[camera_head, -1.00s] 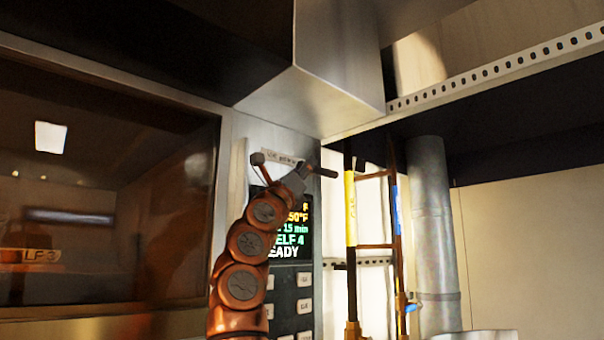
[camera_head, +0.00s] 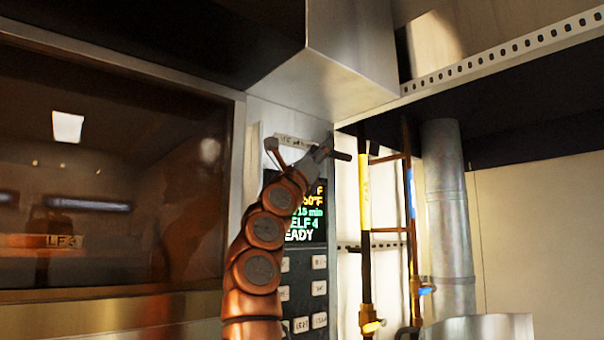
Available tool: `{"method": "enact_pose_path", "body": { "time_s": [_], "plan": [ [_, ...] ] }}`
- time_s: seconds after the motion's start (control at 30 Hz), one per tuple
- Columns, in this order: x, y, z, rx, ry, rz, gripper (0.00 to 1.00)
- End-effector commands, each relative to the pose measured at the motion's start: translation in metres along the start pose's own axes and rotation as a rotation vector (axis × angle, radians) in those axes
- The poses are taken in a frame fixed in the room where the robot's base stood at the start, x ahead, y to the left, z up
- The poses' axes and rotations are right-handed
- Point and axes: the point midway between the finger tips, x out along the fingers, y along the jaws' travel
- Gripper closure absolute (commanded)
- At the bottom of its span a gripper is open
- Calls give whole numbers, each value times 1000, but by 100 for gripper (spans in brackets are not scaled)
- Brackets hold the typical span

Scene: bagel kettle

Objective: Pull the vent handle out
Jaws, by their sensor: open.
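A small label strip (camera_head: 293,141), its lettering too blurred to read, is on the steel panel above the oven display (camera_head: 308,212). My arm rises in front of the panel, and my gripper (camera_head: 318,154) is at its upper end, just below and right of the label. The gripper is open and seen small from behind. A thin rod with a small knob (camera_head: 271,145) shows at its left, and a dark rod (camera_head: 341,156) at its right. I cannot tell for sure which of these is the vent handle and which is a finger, or whether they touch.
A dark glass oven door (camera_head: 110,200) fills the left. A steel hood (camera_head: 335,80) hangs above the gripper. Yellow and blue marked pipes (camera_head: 364,200) and a thick grey duct (camera_head: 449,220) stand close on the right. Keypad buttons (camera_head: 319,288) are below the display.

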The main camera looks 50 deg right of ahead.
Motion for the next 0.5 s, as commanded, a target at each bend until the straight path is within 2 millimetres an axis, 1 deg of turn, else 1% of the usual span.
{"method": "enact_pose_path", "body": {
  "time_s": [0.5],
  "plan": [
    [-24,0,0,0,0,-2,52]
  ]
}}
